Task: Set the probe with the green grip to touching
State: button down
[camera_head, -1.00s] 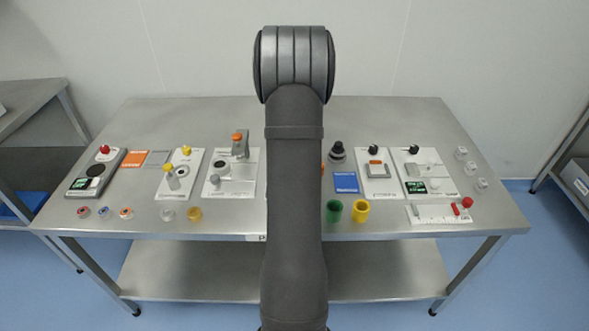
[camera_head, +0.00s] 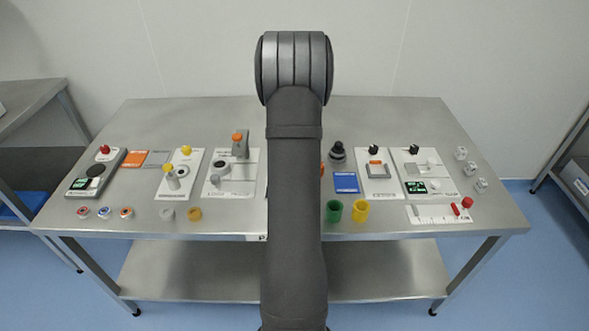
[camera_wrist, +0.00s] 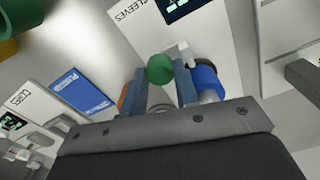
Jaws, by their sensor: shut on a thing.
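In the wrist view the green grip (camera_wrist: 159,68) of the probe sits between the two blue-grey fingertips of my gripper (camera_wrist: 161,76). My gripper is shut on it. The grip lies in front of a white panel (camera_wrist: 150,38) lettered "SLEEVES". A small white block (camera_wrist: 184,48) stands just beyond the grip. The probe's tip and what it touches are hidden. In the head view my arm covers both the gripper and the green grip.
A blue round part (camera_wrist: 207,78) is close beside the right-hand finger, and an orange part (camera_wrist: 123,97) shows by the left-hand one. A blue card (camera_wrist: 80,92) lies to the left. In the head view green (camera_head: 334,211) and yellow (camera_head: 360,211) rings stand right of my arm.

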jog(key=shift+w, duration=0.7)
jog(key=shift+r, duration=0.1)
jog(key=c, duration=1.1)
grip_release()
jog(key=shift+w, duration=0.1)
notch_tip(320, 180, up, 17)
jog(key=shift+r, duration=0.15)
